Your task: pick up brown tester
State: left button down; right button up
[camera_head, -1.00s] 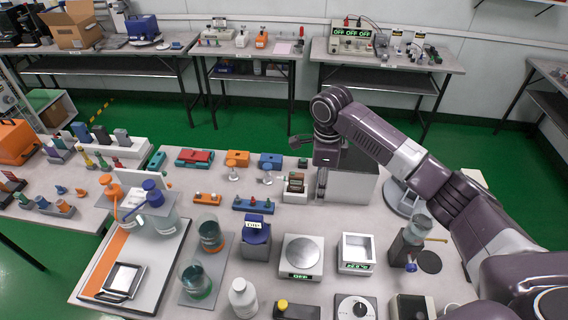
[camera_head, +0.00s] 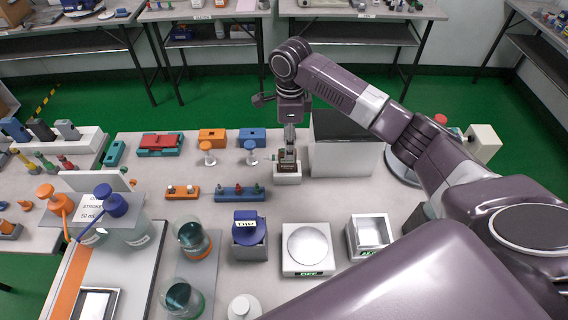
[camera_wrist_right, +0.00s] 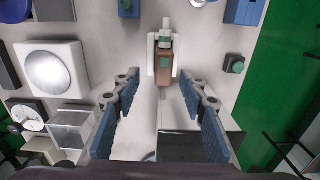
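The brown tester (camera_head: 287,167) stands in a small white holder (camera_head: 287,179) at the back of the table, partly hidden by my right gripper (camera_head: 289,142). The tester lies between and just beyond the fingertips, with a gap on both sides. My left gripper is not in view.
A white box with a dark top (camera_head: 346,158) stands close right of the holder. A blue rack (camera_head: 240,195) with small knobs lies to the left, and a blue block (camera_head: 252,137) behind it. Scales (camera_head: 307,248) stand nearer. Bare table lies in front of the holder.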

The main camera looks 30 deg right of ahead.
aim_at(287, 164)
jog(key=f, duration=0.2)
jog(key=shift+w+f, duration=0.2)
jog(key=shift+f, duration=0.2)
jog(key=shift+a+f+p, duration=0.1)
jog(key=shift+f+p, duration=0.25)
jog(key=shift+p, duration=0.05)
jog(key=f, duration=0.3)
jog(key=shift+w+a+f+p, duration=0.15)
jog(key=shift+w+f+p, duration=0.1)
jog(key=shift+f+p, duration=0.1)
jog(key=shift+f, duration=0.3)
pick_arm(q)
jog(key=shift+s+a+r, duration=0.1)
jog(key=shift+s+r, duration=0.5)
pick_arm(e)
jog(key=shift+c, duration=0.3)
grip_shut()
